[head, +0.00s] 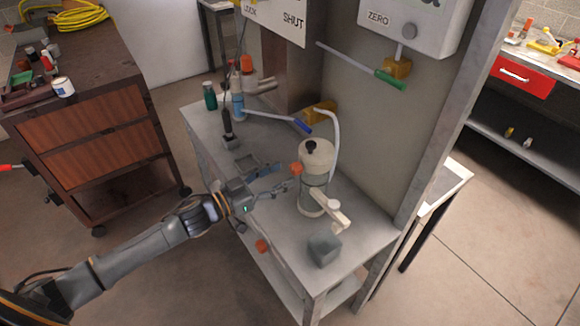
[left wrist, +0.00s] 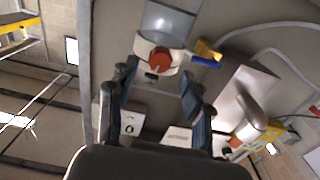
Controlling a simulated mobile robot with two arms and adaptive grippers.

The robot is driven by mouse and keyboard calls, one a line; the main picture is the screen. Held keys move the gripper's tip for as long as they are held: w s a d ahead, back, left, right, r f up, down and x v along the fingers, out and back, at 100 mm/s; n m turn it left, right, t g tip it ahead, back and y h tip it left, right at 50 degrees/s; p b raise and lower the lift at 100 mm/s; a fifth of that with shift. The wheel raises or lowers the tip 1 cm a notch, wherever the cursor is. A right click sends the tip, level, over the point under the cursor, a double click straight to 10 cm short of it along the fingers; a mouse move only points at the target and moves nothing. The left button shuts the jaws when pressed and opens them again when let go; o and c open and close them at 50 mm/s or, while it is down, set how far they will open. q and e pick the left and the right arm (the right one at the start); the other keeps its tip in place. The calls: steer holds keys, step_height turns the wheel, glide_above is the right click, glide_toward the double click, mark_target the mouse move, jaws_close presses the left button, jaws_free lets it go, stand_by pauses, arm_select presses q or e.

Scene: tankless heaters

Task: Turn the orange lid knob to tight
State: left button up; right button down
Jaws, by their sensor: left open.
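A pale canister (head: 314,178) with a cream lid and a small black top piece stands on the grey bench. The orange knob (head: 296,169) sits at the left side of its lid. In the left wrist view the orange knob (left wrist: 160,56) shows in front of a white rim, between the fingers in the picture. My left gripper (head: 283,180) is open and empty, just left of the canister and close to the knob. Its two fingers (left wrist: 157,82) are spread apart, and I see no contact with the knob. My right gripper is not in view.
A cream spout (head: 334,212) juts from the canister's lower front. A grey block (head: 323,249) stands near the bench's front. A blue-handled lever (head: 290,122) and bottles (head: 238,105) are behind.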

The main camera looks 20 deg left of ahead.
mark_target(292, 170)
arm_select(q)
steer(key=shift+p+x, duration=0.3)
steer(key=shift+x, duration=1.6)
jaws_close()
